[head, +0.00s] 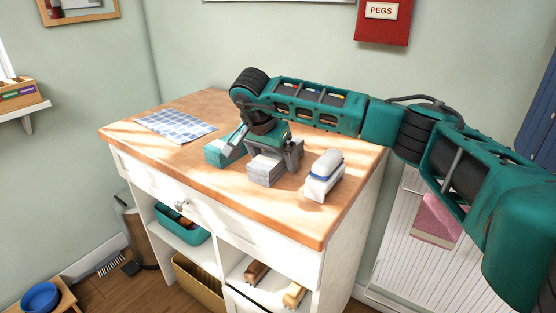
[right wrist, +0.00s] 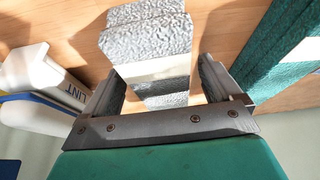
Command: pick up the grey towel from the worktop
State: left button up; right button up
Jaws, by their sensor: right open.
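The grey towel (head: 266,171) lies folded in a stack on the wooden worktop (head: 325,228), near its right half. In the right wrist view the grey towel (right wrist: 150,42) is textured, with a pale band across it. My right gripper (head: 268,150) is right over the grey towel, pointing down, and open. In the wrist view the right gripper's fingers (right wrist: 160,78) stand on either side of the towel's near part, with small gaps; I cannot tell whether they touch it. My left gripper is in neither view.
A folded teal towel (head: 222,153) lies just left of the grey one. A white lint roller (head: 324,174) with a blue band stands close on the right. A blue checked cloth (head: 177,125) lies flat at the back left. The worktop's front left is clear.

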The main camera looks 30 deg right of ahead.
jog(key=shift+f, duration=0.1)
jog(key=shift+c, duration=0.3)
jog(key=c, duration=1)
jog(key=shift+c, duration=0.2)
